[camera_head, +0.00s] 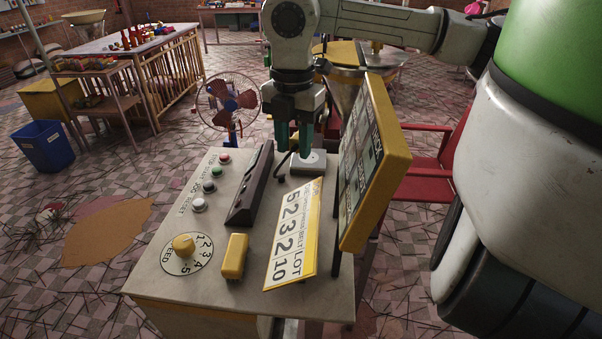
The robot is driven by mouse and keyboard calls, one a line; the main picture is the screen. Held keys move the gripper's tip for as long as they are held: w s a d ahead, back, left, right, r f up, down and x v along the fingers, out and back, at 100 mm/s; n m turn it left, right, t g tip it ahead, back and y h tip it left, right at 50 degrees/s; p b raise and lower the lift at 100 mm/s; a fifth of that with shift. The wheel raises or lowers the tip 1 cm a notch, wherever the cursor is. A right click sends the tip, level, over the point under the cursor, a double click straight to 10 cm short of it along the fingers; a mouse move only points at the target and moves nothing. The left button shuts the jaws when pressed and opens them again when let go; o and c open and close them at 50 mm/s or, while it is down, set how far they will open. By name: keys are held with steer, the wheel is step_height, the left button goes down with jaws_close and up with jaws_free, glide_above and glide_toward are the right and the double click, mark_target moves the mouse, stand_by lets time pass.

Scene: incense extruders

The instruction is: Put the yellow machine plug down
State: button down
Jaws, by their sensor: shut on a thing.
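My gripper (294,150) points down over the far end of the grey machine console (205,285). A short dark curved piece shows beside the left finger. A pale plate (310,164) lies on the console right under the fingers; whether the held thing touches it I cannot tell. A small yellow block (235,257) lies near the console's front, apart from my gripper; I cannot tell whether it is a plug.
The console bears a yellow speed knob (183,245), several round buttons (209,186), a dark slotted bar (250,188) and a number card (293,240). A yellow-framed panel (375,165) rises on the right. A fan (229,102) and a red chair (435,175) stand beyond.

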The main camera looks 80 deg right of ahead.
steer(key=shift+s+d+f, duration=0.1)
steer(key=shift+d+f, duration=0.15)
steer(key=shift+d, duration=0.05)
step_height(320, 180, down, 9)
steer(key=shift+r+p, duration=0.1)
steer(key=shift+p, duration=1.05)
steer(key=shift+f, duration=0.25)
steer(key=shift+f+b, duration=0.65)
steer(key=shift+b, duration=0.3)
steer(key=c, duration=0.7)
jaws_free()
steer(key=shift+r, duration=0.1)
steer(key=shift+r+p, duration=0.75)
steer(key=shift+p, duration=0.35)
steer(key=shift+d+r+b, duration=0.1)
steer(key=shift+r+b, duration=0.25)
step_height(320, 180, up, 11)
steer(key=b, duration=0.1)
steer(key=shift+b, duration=0.35)
